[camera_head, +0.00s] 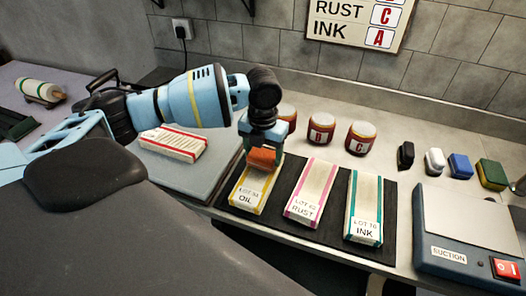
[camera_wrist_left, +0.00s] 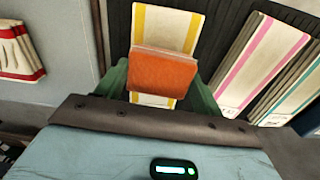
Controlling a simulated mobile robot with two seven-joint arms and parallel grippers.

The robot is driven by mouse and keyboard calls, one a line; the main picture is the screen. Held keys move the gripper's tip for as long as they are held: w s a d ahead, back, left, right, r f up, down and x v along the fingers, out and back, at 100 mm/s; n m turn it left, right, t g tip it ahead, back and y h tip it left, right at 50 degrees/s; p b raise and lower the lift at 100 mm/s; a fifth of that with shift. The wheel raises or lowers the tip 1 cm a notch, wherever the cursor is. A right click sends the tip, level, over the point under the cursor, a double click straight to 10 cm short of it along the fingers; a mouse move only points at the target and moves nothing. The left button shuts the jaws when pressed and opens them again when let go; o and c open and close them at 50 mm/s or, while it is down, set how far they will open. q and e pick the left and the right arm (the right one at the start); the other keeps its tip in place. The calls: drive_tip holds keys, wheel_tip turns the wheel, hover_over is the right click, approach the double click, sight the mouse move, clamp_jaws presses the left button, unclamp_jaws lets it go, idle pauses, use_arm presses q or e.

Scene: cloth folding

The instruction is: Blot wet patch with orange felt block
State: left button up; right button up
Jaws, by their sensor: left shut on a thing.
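My left gripper (camera_head: 263,150) is shut on the orange felt block (camera_head: 263,158), which also shows between its green fingers in the left wrist view (camera_wrist_left: 163,72). The block is over the upper part of the yellow-striped cloth marked OIL (camera_head: 246,198). I cannot tell whether it touches the cloth. In the left wrist view the yellow-striped cloth (camera_wrist_left: 167,28) shows beyond and below the block. No wet patch can be made out; the block and gripper hide part of the cloth. My right gripper is not in view.
Pink-striped RUST (camera_head: 313,190) and teal-striped INK (camera_head: 364,205) cloths lie to the right on a dark mat (camera_head: 336,213). Lettered jars (camera_head: 361,138) stand behind. Several small blocks (camera_head: 434,160) and a suction unit (camera_head: 450,254) are at the right. A red-striped cloth (camera_head: 173,143) lies left.

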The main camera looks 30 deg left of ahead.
use_arm(q)
drive_tip(key=shift+f, duration=0.2)
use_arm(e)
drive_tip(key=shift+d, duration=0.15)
use_arm(q)
drive_tip(key=shift+f, duration=0.4)
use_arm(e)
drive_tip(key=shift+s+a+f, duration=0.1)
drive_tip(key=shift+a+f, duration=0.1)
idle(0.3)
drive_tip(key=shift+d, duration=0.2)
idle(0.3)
use_arm(q)
drive_tip(key=shift+r+p, duration=0.9)
drive_tip(key=shift+r, duration=1.4)
drive_tip(key=shift+r+p, duration=0.45)
drive_tip(key=shift+r, duration=0.85)
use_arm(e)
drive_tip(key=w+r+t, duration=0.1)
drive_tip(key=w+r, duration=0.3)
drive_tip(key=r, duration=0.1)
use_arm(q)
drive_tip(key=shift+f, duration=0.1)
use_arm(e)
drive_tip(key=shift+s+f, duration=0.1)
